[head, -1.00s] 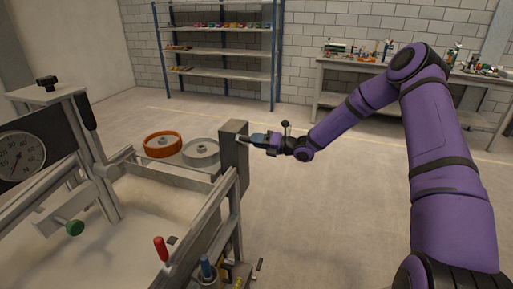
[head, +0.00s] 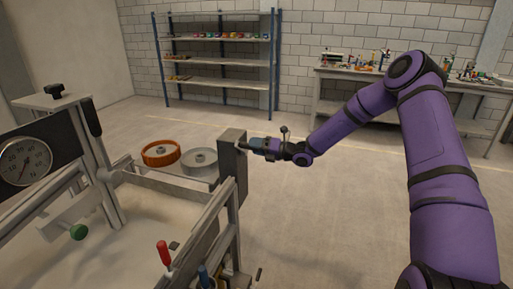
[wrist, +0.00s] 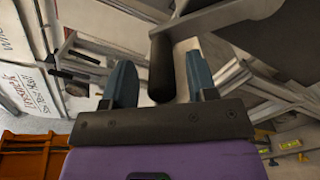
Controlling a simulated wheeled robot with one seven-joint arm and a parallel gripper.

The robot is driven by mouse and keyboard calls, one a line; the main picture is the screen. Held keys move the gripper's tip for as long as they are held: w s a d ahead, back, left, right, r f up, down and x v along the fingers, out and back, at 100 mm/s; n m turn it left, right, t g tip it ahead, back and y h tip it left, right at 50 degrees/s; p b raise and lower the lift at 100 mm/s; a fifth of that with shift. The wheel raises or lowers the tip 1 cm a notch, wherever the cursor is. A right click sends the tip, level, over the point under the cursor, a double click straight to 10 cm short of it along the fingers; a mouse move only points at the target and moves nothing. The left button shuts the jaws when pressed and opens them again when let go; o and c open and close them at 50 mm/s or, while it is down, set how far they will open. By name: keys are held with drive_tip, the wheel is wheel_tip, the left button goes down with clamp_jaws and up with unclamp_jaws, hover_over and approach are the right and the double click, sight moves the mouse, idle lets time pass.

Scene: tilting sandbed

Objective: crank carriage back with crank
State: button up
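The crank's dark round handle (wrist: 161,70) stands between the two blue fingers of my gripper (wrist: 161,84) in the wrist view. A narrow gap shows on each side of the handle, so the fingers look open around it. A grey crank arm (wrist: 215,18) runs from the handle to the upper right. In the head view my gripper (head: 257,144) is at the outer side of a grey upright block (head: 232,158) on the sandbed frame; the handle is hidden there. The carriage is probably the grey cross frame with the dial gauge (head: 25,162) at the left.
The sandbed's side rail (head: 205,225) carries a red lever (head: 163,253) and a blue one (head: 203,275). A green knob (head: 78,232) sits at the left. The floor right of the bed is clear.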

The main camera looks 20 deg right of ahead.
drive_tip(key=v, duration=1)
drive_tip(key=shift+s+d, duration=0.25)
drive_tip(key=shift+d, duration=0.05)
